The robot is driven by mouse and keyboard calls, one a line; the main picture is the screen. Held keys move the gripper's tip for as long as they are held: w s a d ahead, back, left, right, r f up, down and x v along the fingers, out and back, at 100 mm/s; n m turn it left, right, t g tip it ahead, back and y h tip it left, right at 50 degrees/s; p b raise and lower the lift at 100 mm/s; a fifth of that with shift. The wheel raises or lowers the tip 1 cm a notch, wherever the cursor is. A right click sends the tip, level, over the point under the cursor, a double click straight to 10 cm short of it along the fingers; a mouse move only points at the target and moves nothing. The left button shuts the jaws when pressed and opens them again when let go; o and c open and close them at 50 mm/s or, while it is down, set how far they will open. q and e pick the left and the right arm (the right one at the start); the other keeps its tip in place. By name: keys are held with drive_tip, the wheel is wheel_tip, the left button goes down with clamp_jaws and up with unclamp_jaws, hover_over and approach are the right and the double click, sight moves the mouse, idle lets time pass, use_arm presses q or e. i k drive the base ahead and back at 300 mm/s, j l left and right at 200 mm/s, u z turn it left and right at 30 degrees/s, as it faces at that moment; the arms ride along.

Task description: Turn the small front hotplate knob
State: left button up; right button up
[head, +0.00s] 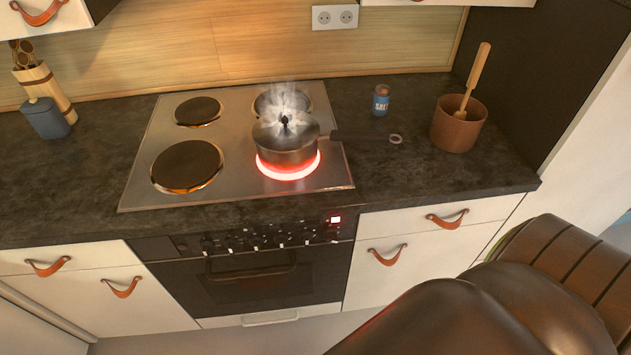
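A row of several dark knobs (281,241) runs along the black control panel above the oven door. They are too small to read their markings, and I cannot tell which belongs to the small front hotplate. A lidded metal pot (288,150) stands on the front right hotplate (292,176), which glows red around the pot's base. Steam rises around the lid. The front left hotplate (187,165) is larger, dark and bare. Neither gripper is in view. A brown, rounded shape at the lower right looks like part of my arm.
The back left hotplate (198,111) is bare. The pot's handle points right over the dark counter (440,175). A salt shaker (381,101) and a brown crock (458,126) with a wooden utensil stand at the right. The oven handle (250,272) runs below the knobs.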

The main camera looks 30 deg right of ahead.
sight(330, 234)
drive_tip(key=z, duration=0.95)
